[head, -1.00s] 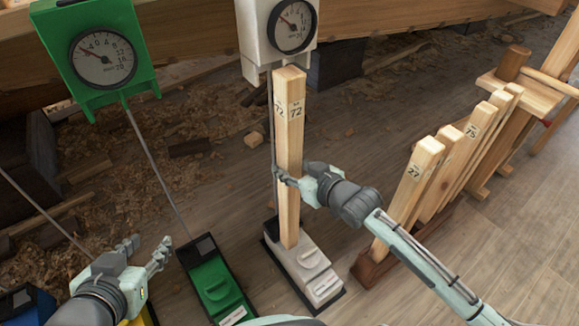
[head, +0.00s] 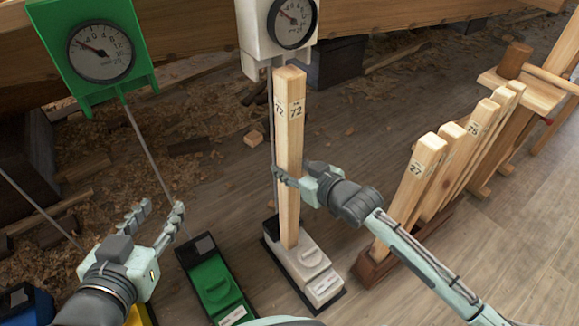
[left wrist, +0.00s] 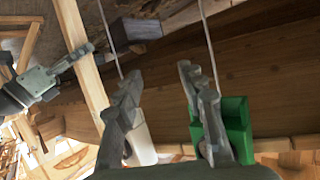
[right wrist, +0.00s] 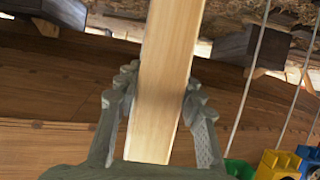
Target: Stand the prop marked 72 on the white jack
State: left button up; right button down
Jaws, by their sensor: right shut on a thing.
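The prop marked 72 (head: 289,145) is a long pale wooden post. It stands about upright, its foot on the white jack (head: 318,277) and its top just below the white gauge box (head: 252,30); I cannot tell whether the top touches. My right gripper (head: 283,177) is shut on the prop around its middle. In the right wrist view the prop (right wrist: 166,80) runs between both fingers. My left gripper (head: 166,207) is open and empty, left of the prop and above the green jack (head: 213,283). The left wrist view shows its fingers spread apart (left wrist: 158,82).
A green gauge box (head: 95,50) hangs at upper left. Several props, including those marked 27 (head: 413,180) and 75 (head: 473,140), lean in a rack at right. A mallet (head: 514,62) sits behind them. Shavings and wood scraps litter the floor below the hull.

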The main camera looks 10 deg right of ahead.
jog(key=shift+w+r, duration=0.15)
jog(key=shift+w, duration=0.1)
jog(key=shift+w+a, duration=0.25)
jog(key=shift+w, duration=0.25)
jog(key=shift+w+a, duration=0.25)
jog(key=shift+w, duration=0.25)
pick_arm(q)
jog(key=shift+w+d+r+t+h, duration=0.15)
jog(key=shift+d+r+t+h, duration=0.2)
jog(key=shift+r, duration=0.3)
jog(key=shift+w+d+r+t+h, duration=0.15)
jog(key=shift+d+r+t, duration=0.1)
jog(key=shift+d+r, duration=0.3)
pick_arm(e)
jog(key=shift+w+a, duration=0.35)
jog(key=shift+w, duration=0.45)
jog(key=shift+w+a, duration=0.3)
jog(key=shift+w, duration=0.55)
jog(key=shift+w+a, duration=0.35)
jog(key=shift+w, duration=0.45)
pick_arm(q)
jog(key=shift+r, duration=0.1)
jog(key=shift+a+b, duration=0.1)
jog(key=shift+b, duration=0.3)
pick_arm(e)
jog(key=shift+f, duration=0.5)
